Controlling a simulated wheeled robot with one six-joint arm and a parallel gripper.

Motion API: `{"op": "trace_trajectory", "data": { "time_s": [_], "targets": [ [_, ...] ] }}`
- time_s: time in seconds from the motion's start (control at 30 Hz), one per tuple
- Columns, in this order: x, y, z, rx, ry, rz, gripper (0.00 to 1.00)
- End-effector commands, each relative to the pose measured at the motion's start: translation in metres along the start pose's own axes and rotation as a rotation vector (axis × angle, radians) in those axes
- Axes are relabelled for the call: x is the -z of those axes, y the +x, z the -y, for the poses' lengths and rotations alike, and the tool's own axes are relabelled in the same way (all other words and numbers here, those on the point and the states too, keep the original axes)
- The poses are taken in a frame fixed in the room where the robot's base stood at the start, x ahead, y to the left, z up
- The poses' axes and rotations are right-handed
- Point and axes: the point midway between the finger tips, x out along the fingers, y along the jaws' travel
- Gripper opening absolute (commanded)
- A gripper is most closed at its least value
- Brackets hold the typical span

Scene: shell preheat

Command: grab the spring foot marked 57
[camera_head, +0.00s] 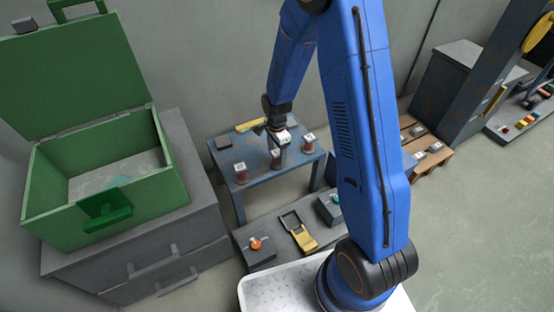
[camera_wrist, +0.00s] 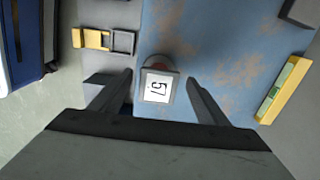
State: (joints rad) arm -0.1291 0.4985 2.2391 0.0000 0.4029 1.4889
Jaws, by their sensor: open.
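The spring foot marked 57 (camera_wrist: 158,86) shows in the wrist view with its white label facing the camera. It stands on the blue table (camera_wrist: 215,45), between the two fingers of my gripper (camera_wrist: 160,88). The fingers are open, with a gap to the part on the right side. In the head view my gripper (camera_head: 279,142) is over the blue table among several similar spring feet with white tops. One foot (camera_head: 241,172) stands at the left front and another (camera_head: 309,142) at the right. Their labels are too small to read there.
A yellow level (camera_wrist: 284,90) lies on the table at the right of the wrist view. In the head view a green open box (camera_head: 110,225) stands on a grey drawer cabinet at left. A low grey bench with a yellow-handled item (camera_head: 299,232) stands in front.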

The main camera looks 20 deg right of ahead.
Motion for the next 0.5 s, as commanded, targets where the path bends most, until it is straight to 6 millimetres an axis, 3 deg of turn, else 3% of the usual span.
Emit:
{"op": "trace_trajectory", "data": {
  "time_s": [0.2,0.5],
  "targets": [
    [0.0,0.028,-0.003,-0.003,0.0,0.0,0.69],
    [0.0,0.036,-0.003,0.0,0.0,0.0,0.69]
  ]
}}
